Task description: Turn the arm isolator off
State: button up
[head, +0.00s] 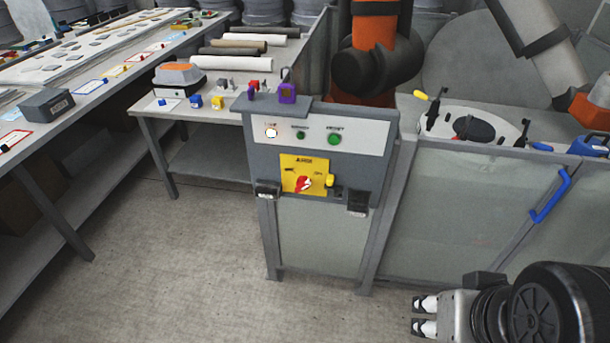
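The arm isolator is a yellow plate (291,174) with a red rotary handle (304,184) on the front of a grey control box. The handle looks tilted diagonally; the small markings beside it are too small to read surely. A small yellow piece (330,181) sits at the plate's right edge. My gripper (424,315) is at the lower right, well below and to the right of the isolator, over the floor. Its two fingers point left and stand apart with nothing between them.
The box's upper panel (317,133) carries a lit lamp and two green round parts. Two dark blocks (268,190) (358,202) flank the isolator below. A purple padlock (287,92) stands on top. Clear fence panels (460,203) with a blue handle (551,196) extend right. The floor (200,255) in front is clear.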

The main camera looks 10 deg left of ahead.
aim_at(303, 182)
jog(key=i+l+u, duration=0.15)
jog(key=u, duration=0.25)
jog(key=i+l+u, duration=0.2)
jog(key=i+u, duration=0.2)
jog(key=i+l+u, duration=0.15)
jog(key=l+u, duration=0.25)
jog(key=j, duration=0.1)
